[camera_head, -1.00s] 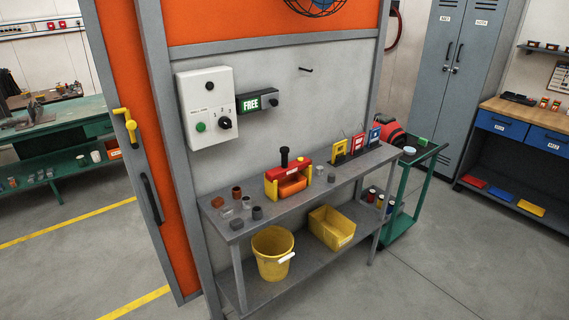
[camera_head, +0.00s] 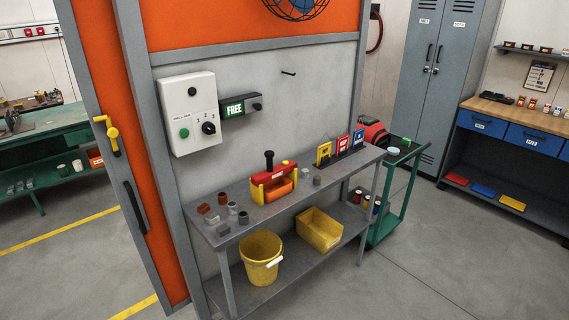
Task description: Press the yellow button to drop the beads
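A small red and yellow device (camera_head: 272,178) stands on the upper shelf of the grey bench (camera_head: 331,178). It has a black knob (camera_head: 269,159) on top and an orange tray (camera_head: 278,190) at its front. I cannot make out a separate yellow button on it, nor any beads. My gripper is not in view.
A white control box (camera_head: 187,113) with a green button and a dial hangs on the wall, beside a lit FREE sign (camera_head: 236,107). Small pots (camera_head: 243,217) stand left of the device, coloured cards (camera_head: 341,146) right. A yellow bucket (camera_head: 261,257) and yellow bin (camera_head: 319,229) sit below.

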